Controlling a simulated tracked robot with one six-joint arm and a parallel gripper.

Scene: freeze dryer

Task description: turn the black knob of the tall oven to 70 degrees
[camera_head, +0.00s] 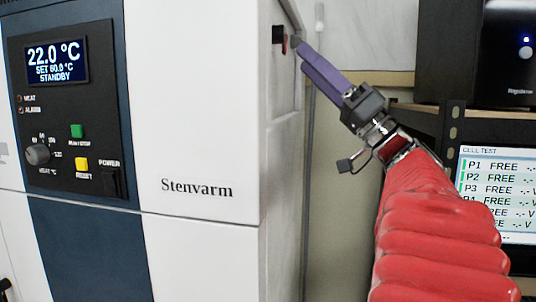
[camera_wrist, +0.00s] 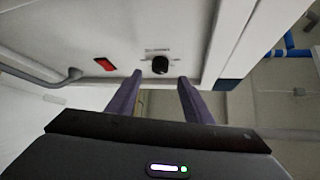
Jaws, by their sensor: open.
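In the wrist view a round black knob (camera_wrist: 160,65) sits on a pale panel with small print above it, too small to read. My gripper (camera_wrist: 159,78) has its purple fingers apart, one on each side of the knob in the picture; nothing is between them, and I cannot tell how far the tips are from the panel. In the head view my gripper (camera_head: 299,44) reaches up beside the right side of a white and blue cabinet marked Stenvarm (camera_head: 196,188), near a small black part (camera_head: 279,35). The knob's pointer is not readable.
The cabinet's front has a dark grey heat dial (camera_head: 37,153) and a display (camera_head: 56,53) reading 22.0 °C, set 60.0 °C, standby. A rack with a screen (camera_head: 497,195) stands right.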

